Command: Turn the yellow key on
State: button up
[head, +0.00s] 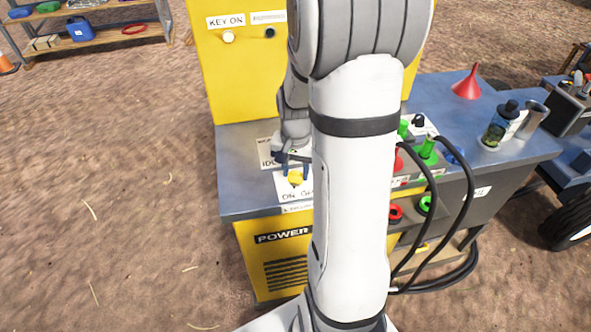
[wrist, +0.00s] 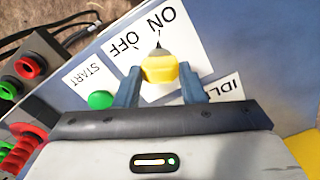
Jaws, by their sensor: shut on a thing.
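The yellow key (head: 296,179) stands on a white label plate on top of the blue-grey console. In the wrist view the yellow key (wrist: 159,70) is between my two blue fingers, and its dark pointer tip points up, roughly toward the ON lettering (wrist: 160,19). The OFF lettering (wrist: 127,42) is to the left of the pointer. My gripper (wrist: 160,80) is shut on the key; it also shows in the head view (head: 292,166), pointing down from above. On the yellow panel, a pale round lamp (head: 228,37) sits below the KEY ON label (head: 226,21).
A green START button (wrist: 101,100) is close left of my fingers in the wrist view. Red and green connectors (head: 426,148) with black cables stand on the console's right. A red funnel (head: 467,84) and a bottle (head: 498,126) are farther right. Open dirt ground lies left.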

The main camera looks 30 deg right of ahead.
aim_at(295, 173)
jog(key=shift+m, duration=0.5)
jog(key=o, duration=1)
jog(key=shift+r, duration=0.1)
notch_tip(295, 173, up, 8)
jog(key=shift+f, duration=0.2)
jog(key=s+a+r+n, duration=0.2)
jog(key=s+a+n, duration=0.1)
jog(key=s+a, duration=0.1)
jog(key=s+a+r+n+t, duration=0.1)
jog(key=s+a+r+n, duration=0.1)
jog(key=s+a+n, duration=0.1)
jog(key=s+a+r+n+t, duration=0.1)
jog(key=s+a+r+n, duration=0.1)
jog(key=s+a+n, duration=0.1)
jog(key=shift+s+a, duration=0.85)
jog(key=shift+a, duration=0.2)
jog(key=shift+s+a+f+t, duration=0.1)
jog(key=shift+s+a+t, duration=0.05)
jog(key=shift+s+t, duration=0.15)
jog(key=shift+c, duration=0.2)
